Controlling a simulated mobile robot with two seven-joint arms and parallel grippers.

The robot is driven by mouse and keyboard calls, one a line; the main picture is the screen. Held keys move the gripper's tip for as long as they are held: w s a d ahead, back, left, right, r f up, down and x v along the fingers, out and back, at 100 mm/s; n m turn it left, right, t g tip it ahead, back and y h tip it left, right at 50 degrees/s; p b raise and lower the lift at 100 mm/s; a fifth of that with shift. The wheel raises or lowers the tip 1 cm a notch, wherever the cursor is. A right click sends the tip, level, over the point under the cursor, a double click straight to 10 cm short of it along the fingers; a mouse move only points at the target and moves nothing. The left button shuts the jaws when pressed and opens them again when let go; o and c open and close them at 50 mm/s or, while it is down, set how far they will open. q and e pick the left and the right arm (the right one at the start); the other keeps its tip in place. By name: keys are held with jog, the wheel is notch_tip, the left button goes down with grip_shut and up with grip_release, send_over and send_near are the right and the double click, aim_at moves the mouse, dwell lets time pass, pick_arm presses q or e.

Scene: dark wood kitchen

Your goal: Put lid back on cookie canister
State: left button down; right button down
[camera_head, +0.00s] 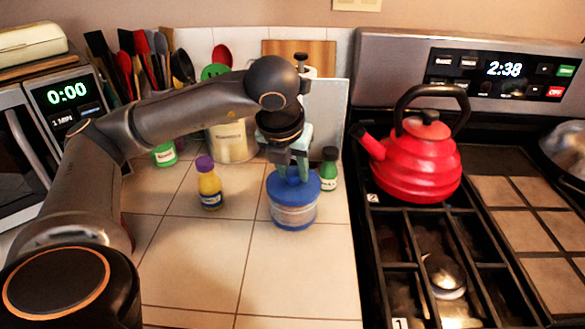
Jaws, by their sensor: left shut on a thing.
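The cookie canister (294,215) is a short, clear-sided jar with a blue base, upright on the tiled counter left of the stove. Its blue lid (308,187) is at the canister's top, level and roughly lined up with it. I cannot tell whether the lid is fully seated. My left gripper (291,169) points down from above and is shut on the lid, at the knob in its middle. The fingers hide much of the knob. My right gripper is not in view.
A purple-capped yellow bottle (209,186) stands to the left. A red kettle (415,160) sits on the stove. The front counter (285,275) is clear.

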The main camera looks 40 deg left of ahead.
pick_arm(q)
jog(key=shift+f+b, duration=0.15)
jog(key=shift+b, duration=0.4)
dwell(0.8)
dwell(0.3)
grip_release()
dwell(0.5)
jog(key=shift+r+p, duration=2.6)
jog(key=shift+r, duration=0.95)
grip_shut()
